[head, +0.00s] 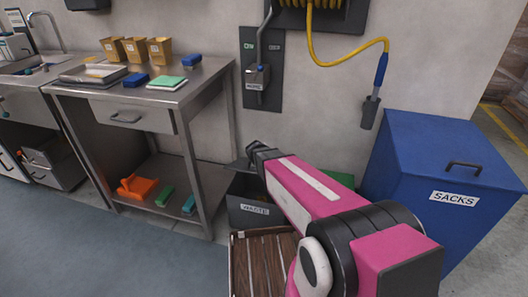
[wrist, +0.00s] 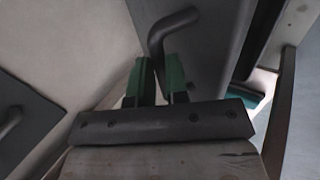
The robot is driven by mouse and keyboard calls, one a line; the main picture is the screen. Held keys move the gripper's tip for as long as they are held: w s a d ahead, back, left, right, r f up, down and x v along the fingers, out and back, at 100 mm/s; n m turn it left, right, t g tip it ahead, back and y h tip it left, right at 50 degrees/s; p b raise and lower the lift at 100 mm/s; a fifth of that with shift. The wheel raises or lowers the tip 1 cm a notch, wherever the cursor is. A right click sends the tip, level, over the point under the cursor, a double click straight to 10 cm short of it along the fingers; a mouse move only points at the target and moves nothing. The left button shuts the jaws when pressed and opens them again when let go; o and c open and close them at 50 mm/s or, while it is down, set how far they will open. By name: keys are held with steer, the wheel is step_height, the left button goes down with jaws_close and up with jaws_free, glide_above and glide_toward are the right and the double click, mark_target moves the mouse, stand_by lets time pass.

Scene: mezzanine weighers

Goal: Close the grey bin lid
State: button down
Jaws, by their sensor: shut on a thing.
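The grey bin (head: 246,212), labelled "WASTE", stands on the floor beside the steel table, partly hidden by my arm. A dark strip near its back left, beside my gripper, looks like part of its lid, mostly hidden in the head view. In the wrist view the grey lid panel (wrist: 205,42) fills the upper middle, with a dark bent handle (wrist: 172,22) on it. My gripper (wrist: 162,78) has green finger pads shut on the lower end of that handle. In the head view my gripper (head: 256,150) is above the bin's back; its fingertips are hard to make out. The lid appears raised.
A blue sacks bin (head: 420,165) stands at right with its lid down. A steel table (head: 110,98) with boxes and trays stands at left. A wooden slatted crate (head: 262,262) is in front of the grey bin. A yellow hose (head: 345,62) hangs on the wall.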

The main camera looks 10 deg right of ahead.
steer(key=s+a+f, duration=0.1)
steer(key=s+f, duration=0.2)
steer(key=f, duration=0.4)
steer(key=s+a+f, duration=0.1)
steer(key=s+f, duration=0.2)
steer(key=f, duration=0.4)
steer(key=shift+s+a+f, duration=0.15)
steer(key=shift+a+f, duration=0.1)
steer(key=shift+a, duration=0.05)
steer(key=c, duration=1.1)
jaws_free()
steer(key=shift+s+r, duration=0.1)
steer(key=v, duration=1.1)
steer(key=shift+w, duration=0.25)
